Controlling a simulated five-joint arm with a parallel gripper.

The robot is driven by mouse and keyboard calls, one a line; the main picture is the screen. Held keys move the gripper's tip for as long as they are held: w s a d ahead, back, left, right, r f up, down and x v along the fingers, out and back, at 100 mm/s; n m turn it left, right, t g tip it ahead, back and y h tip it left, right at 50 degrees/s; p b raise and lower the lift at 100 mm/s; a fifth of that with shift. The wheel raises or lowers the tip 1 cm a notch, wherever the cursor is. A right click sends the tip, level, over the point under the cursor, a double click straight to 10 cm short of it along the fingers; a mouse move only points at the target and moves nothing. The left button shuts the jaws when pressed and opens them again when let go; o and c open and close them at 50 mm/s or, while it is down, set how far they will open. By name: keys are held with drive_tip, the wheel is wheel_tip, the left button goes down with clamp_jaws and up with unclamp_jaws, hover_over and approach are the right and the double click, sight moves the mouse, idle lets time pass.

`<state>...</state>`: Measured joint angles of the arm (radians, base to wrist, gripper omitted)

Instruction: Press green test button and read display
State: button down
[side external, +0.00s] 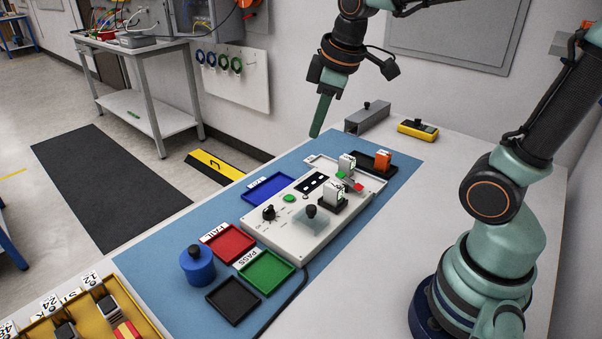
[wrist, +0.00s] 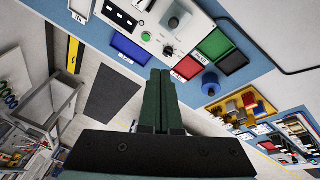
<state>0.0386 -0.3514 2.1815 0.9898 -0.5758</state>
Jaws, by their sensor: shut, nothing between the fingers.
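The white test panel (side external: 285,232) lies on the blue mat. Its round green button (side external: 289,198) sits near the panel's far left edge and also shows in the wrist view (wrist: 146,37). A black rectangle with pale marks (side external: 312,182), perhaps the display, lies just beyond the button; it shows in the wrist view (wrist: 119,17) too, but no reading can be made out. My gripper (side external: 316,134) is shut and empty, pointing down in the air, above and beyond the panel and apart from the button. In the wrist view its closed fingers (wrist: 160,76) point toward the panel.
The panel carries a black knob (side external: 269,212), a clear cover with a dark knob (side external: 311,211) and upright grey blocks (side external: 333,190). Blue (side external: 268,187), red (side external: 229,243), green (side external: 265,270) and black (side external: 233,299) trays and a blue knobbed cylinder (side external: 197,267) surround its left side.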

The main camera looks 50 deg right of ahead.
drive_tip(key=w+d+f+n+g, duration=0.2)
drive_tip(key=w+f+n, duration=0.1)
drive_tip(key=w+n, duration=0.3)
drive_tip(key=n+g, duration=0.2)
drive_tip(key=n, duration=0.4)
hover_over(290, 197)
drive_tip(key=shift+w+f, duration=0.1)
drive_tip(key=shift+f, duration=2.35)
drive_tip(key=shift+f, duration=0.1)
wheel_tip(290, 197, down, 14)
drive_tip(key=shift+r, duration=0.1)
drive_tip(key=shift+f, duration=1)
drive_tip(key=shift+r, duration=0.1)
wheel_tip(290, 197, up, 15)
drive_tip(key=shift+w+t, duration=0.2)
drive_tip(key=shift+t, duration=0.1)
